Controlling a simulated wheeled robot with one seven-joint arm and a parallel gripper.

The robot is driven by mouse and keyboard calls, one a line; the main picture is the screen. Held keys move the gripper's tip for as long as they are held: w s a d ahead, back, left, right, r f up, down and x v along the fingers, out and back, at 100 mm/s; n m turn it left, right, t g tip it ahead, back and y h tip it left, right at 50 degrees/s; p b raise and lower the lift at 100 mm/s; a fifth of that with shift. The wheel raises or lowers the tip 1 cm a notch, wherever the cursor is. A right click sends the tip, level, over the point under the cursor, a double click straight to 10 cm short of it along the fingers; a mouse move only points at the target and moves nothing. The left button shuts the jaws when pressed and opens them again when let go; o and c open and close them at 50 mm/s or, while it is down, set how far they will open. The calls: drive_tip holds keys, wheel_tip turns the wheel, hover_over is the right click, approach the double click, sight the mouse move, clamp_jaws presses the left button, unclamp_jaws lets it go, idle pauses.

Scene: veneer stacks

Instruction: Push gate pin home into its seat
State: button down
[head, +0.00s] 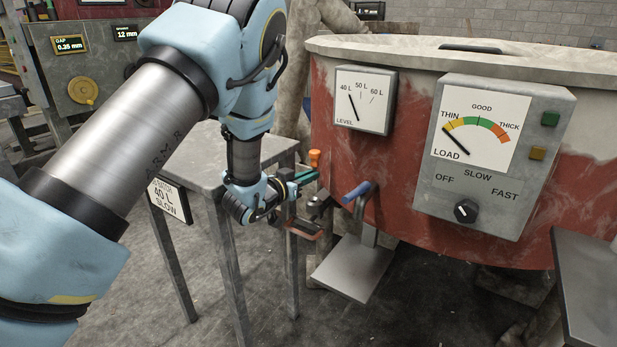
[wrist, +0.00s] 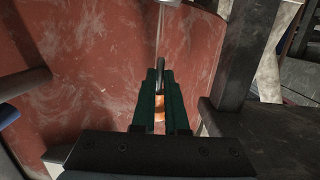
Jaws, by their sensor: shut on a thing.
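My gripper (head: 304,177) hangs left of the red tank, near a blue-handled outlet. Its green fingers, seen in the wrist view (wrist: 160,76), are closed on a slim piece with an orange part, which I take to be the gate pin (wrist: 159,103). A dark end and a thin pale rod show beyond the fingertips there. In the head view an orange knob (head: 315,158) stands up just beyond the fingers; I cannot tell whether it belongs to the pin. The pin's seat cannot be made out, nor whether the pin touches it.
The red tank (head: 410,215) fills the right side. Its blue-handled outlet (head: 358,193) juts out right of my gripper, above a grey plate (head: 353,267). A grey metal table (head: 190,157) stands behind and left of my gripper. A level gauge (head: 361,100) and control box (head: 492,155) are on the tank.

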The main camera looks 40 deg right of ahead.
sight(308, 203)
drive_tip(key=shift+f, duration=0.1)
drive_tip(key=shift+f+b, duration=2.25)
drive_tip(key=shift+f, duration=0.55)
drive_tip(key=shift+a+f+b, duration=0.1)
drive_tip(key=shift+f+b, duration=1.2)
drive_tip(key=shift+f, duration=0.05)
drive_tip(key=c, duration=0.9)
unclamp_jaws()
drive_tip(key=shift+c, duration=0.2)
drive_tip(key=shift+o, duration=0.4)
drive_tip(key=shift+a, duration=0.2)
drive_tip(key=v, duration=1)
drive_tip(key=shift+s+a, duration=0.15)
